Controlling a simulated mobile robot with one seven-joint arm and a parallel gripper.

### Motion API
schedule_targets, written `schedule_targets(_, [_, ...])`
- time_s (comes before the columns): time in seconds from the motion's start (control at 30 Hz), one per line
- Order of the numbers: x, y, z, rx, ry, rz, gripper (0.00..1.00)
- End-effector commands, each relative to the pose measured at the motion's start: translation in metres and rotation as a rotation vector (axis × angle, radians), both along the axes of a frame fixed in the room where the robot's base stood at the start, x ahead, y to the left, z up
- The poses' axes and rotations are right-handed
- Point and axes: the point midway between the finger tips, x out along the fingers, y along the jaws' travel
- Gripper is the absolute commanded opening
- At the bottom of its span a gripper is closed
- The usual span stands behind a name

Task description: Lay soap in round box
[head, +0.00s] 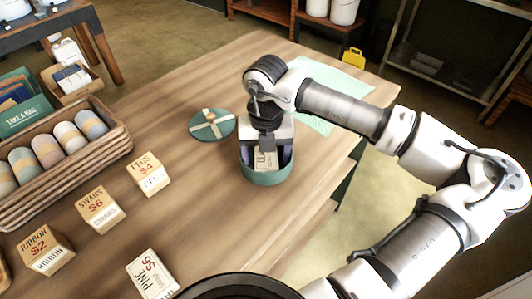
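The round green box (265,177) stands on the wooden table, open at the top. My gripper (266,158) points down into it from above, with one finger at each side of the opening. A pale soap bar (265,161) with dark print shows between the fingers, its lower part hidden by the box's front wall. I cannot tell whether the fingers press on the soap or stand apart from it. A round green lid (212,124) with a cream ribbon cross lies flat on the table, to the left of the box and apart from it.
Price blocks for pegs (148,174), swabs (100,209), ribbon (46,250) and pine (151,274) stand at left and front. A pale green sheet (328,82) lies behind my arm. The table's right edge is close to the box.

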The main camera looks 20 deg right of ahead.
Motion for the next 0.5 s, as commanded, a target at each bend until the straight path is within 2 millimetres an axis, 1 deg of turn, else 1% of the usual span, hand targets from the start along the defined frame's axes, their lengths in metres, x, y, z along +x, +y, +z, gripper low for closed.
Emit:
schedule_targets(0.23, [0.000,0.000,0.000,0.000,0.000,0.000,0.72])
schedule_targets(0.33, [0.000,0.000,0.004,0.000,0.000,0.000,0.72])
schedule_targets(0.4, [0.001,0.000,0.007,-0.001,-0.002,-0.001,0.72])
schedule_targets(0.47, [0.001,-0.001,0.016,-0.003,-0.002,-0.001,0.72])
schedule_targets(0.5, [0.001,-0.001,0.024,-0.005,-0.004,-0.001,0.72])
